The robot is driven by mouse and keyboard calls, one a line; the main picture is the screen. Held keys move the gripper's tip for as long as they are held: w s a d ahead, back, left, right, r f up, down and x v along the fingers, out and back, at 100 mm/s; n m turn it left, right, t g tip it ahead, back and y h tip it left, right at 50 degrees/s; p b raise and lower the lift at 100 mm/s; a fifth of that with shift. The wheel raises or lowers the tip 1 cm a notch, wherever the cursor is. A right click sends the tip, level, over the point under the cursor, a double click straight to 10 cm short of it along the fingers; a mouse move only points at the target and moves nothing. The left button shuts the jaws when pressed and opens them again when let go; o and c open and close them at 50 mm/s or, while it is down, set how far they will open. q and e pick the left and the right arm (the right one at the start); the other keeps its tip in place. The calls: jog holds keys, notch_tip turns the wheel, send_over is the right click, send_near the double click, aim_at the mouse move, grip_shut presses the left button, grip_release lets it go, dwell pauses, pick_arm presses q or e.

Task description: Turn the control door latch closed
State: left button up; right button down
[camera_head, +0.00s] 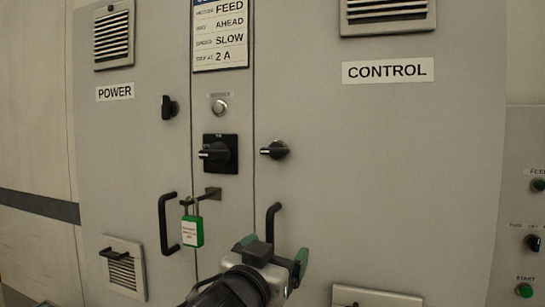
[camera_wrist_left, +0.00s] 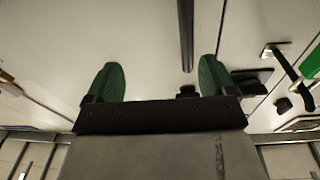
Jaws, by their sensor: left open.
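The control door latch (camera_head: 274,150) is a small black knob at the left edge of the control door (camera_head: 400,180). Its grip lies roughly horizontal, pointing left. My left gripper (camera_head: 275,253) is open and empty, with green fingertips, well below the latch and just below the black control door handle (camera_head: 272,222). In the left wrist view, my open fingers (camera_wrist_left: 158,78) frame bare panel. The handle (camera_wrist_left: 186,35) reaches in from the top there, and a small dark knob, apparently the latch (camera_wrist_left: 187,91), shows beside the right finger, partly hidden by the gripper body.
A green padlock (camera_head: 192,231) hangs from a hasp left of my gripper, by the power door handle (camera_head: 167,222). A black rotary switch (camera_head: 219,153) sits left of the latch. A button panel (camera_head: 525,200) stands at the right. The control door's middle is clear.

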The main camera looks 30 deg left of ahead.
aim_at(272, 152)
pick_arm(q)
jog(key=s+a+r+n+t+y, duration=0.2)
jog(key=s+r+t, duration=0.15)
jog(key=r, duration=0.85)
jog(key=p+x, duration=1)
jog(key=p, duration=0.3)
jog(key=shift+a+f, duration=0.15)
pick_arm(e)
jog(key=s+d+r, duration=0.1)
jog(key=s+r, duration=0.5)
jog(key=r, duration=0.4)
jog(key=shift+d+r, duration=0.15)
pick_arm(q)
jog(key=c, duration=0.9)
jog(key=shift+g, duration=0.25)
